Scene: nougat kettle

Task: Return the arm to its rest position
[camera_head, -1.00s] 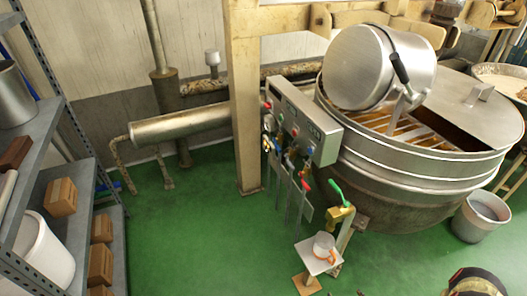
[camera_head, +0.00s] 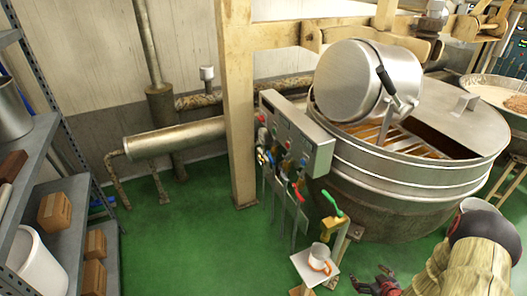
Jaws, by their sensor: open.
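My arm (camera_head: 470,262) reaches in from the bottom right corner, its dark rounded joint in front of the kettle's lower right side. My gripper (camera_head: 373,280) is at the bottom edge, right of the small stand with the cup. Its jaws are open and I see nothing held between them. Part of the gripper is cut off by the frame edge.
The large steel kettle (camera_head: 395,178) fills the right, with a tilted metal pot (camera_head: 350,80) over its opening. A white cup (camera_head: 319,255) stands on a small stand (camera_head: 305,265). Metal shelving (camera_head: 50,210) lines the left. Green floor (camera_head: 180,235) lies clear between.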

